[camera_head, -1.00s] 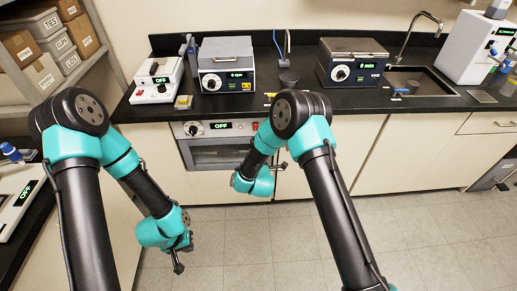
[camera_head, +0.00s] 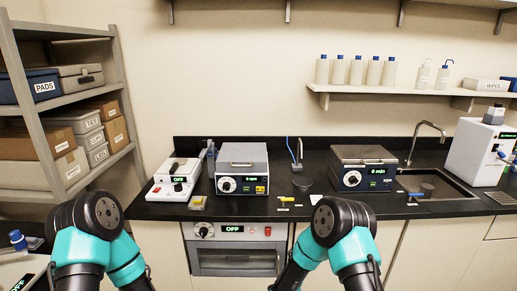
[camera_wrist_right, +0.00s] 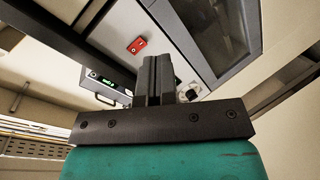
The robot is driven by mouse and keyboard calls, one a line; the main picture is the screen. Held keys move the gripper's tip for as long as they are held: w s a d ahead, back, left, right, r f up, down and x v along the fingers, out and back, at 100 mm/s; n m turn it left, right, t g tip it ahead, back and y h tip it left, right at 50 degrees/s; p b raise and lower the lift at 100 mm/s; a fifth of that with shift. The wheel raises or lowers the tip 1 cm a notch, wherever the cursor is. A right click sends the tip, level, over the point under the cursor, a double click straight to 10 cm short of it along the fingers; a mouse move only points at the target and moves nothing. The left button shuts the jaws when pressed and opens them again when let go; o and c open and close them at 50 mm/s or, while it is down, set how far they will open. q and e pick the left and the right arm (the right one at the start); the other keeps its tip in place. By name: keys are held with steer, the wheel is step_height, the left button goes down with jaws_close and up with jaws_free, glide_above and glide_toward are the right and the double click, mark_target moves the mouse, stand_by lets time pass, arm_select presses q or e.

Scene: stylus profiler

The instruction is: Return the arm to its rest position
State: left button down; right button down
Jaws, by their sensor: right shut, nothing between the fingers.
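Both my arms come up from the bottom edge of the head view, with black and teal joints in front of the bench. Their grippers are below the frame there. In the right wrist view, my right gripper (camera_wrist_right: 157,75) is shut, its two dark fingers together with nothing between them. Beyond it show the front panel of the under-bench oven, with a green display and red switch, and its dark window. The oven (camera_head: 235,258) also shows in the head view, below the counter, reading OFF. My left gripper is in neither current view.
The black counter (camera_head: 400,211) carries a white device (camera_head: 175,180) reading OFF, a grey-lidded unit (camera_head: 242,170), a box reading 0 min (camera_head: 363,168), and a sink (camera_head: 440,188). A shelf rack (camera_head: 22,95) stands left. A wall shelf (camera_head: 390,92) holds bottles.

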steer(key=s+d+f+m+g+y, duration=0.1)
steer(key=s+d+m+g, duration=0.3)
steer(key=s, duration=0.5)
steer(key=s+d+f+m+g, duration=0.3)
steer(key=s+d+m+g, duration=0.1)
steer(key=s, duration=0.6)
steer(key=s+d+f+m+g+y, duration=0.1)
steer(key=s+d+f+m+g, duration=0.2)
steer(key=s+m, duration=0.4)
steer(key=s+d+g, duration=0.1)
steer(key=s+g, duration=0.1)
steer(key=s, duration=0.1)
steer(key=shift+s+y, duration=0.25)
steer(key=shift+y, duration=0.05)
